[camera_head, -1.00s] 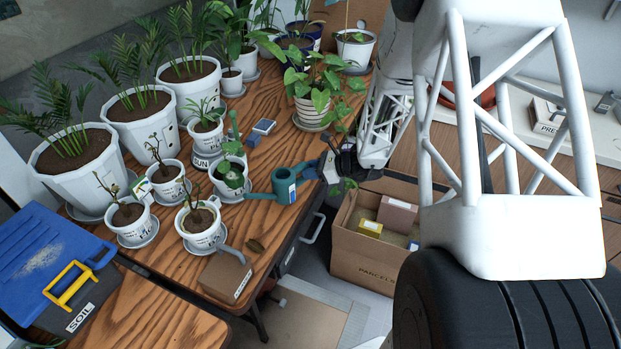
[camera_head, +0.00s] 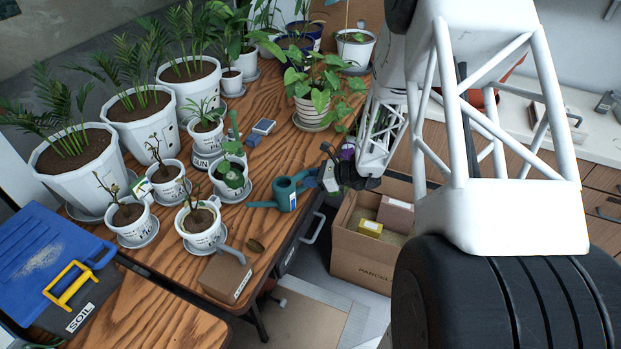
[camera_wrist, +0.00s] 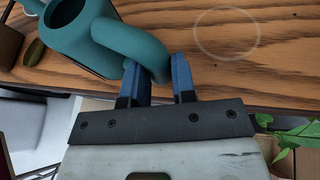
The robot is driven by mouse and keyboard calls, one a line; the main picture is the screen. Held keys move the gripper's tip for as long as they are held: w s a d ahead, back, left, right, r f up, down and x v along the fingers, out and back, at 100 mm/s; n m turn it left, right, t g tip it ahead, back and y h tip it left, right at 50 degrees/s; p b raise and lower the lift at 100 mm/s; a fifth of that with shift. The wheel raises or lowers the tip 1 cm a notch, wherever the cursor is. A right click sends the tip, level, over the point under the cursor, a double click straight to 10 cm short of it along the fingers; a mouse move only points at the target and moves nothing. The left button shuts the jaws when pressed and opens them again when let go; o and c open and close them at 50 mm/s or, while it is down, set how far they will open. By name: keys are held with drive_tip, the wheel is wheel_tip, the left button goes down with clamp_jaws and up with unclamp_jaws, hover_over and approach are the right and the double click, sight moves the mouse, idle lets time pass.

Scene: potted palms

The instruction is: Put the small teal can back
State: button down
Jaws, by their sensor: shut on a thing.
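The small teal watering can (camera_head: 286,194) is at the table's right edge, with its spout pointing left. In the wrist view the can (camera_wrist: 72,38) shows its open top and curved handle at the upper left. My gripper (camera_head: 316,178) is at the can's right side. In the wrist view, my gripper's blue fingers (camera_wrist: 156,76) are shut on the handle, one on each side. The can's underside is hidden, so I cannot tell whether it touches the table. A pale ring mark (camera_wrist: 227,34) shows on the wood to the right of the can.
Potted plants (camera_head: 201,222) on saucers crowd the table (camera_head: 268,160) to the left. A leafy plant in a striped pot (camera_head: 312,112) stands behind. A brown box (camera_head: 227,275) is near the front edge. An open carton (camera_head: 360,268) stands below, right of the table.

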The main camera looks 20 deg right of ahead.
drive_tip(key=shift+f, duration=0.1)
drive_tip(key=c, duration=0.9)
unclamp_jaws()
drive_tip(key=shift+c, duration=0.2)
drive_tip(key=v, duration=1.2)
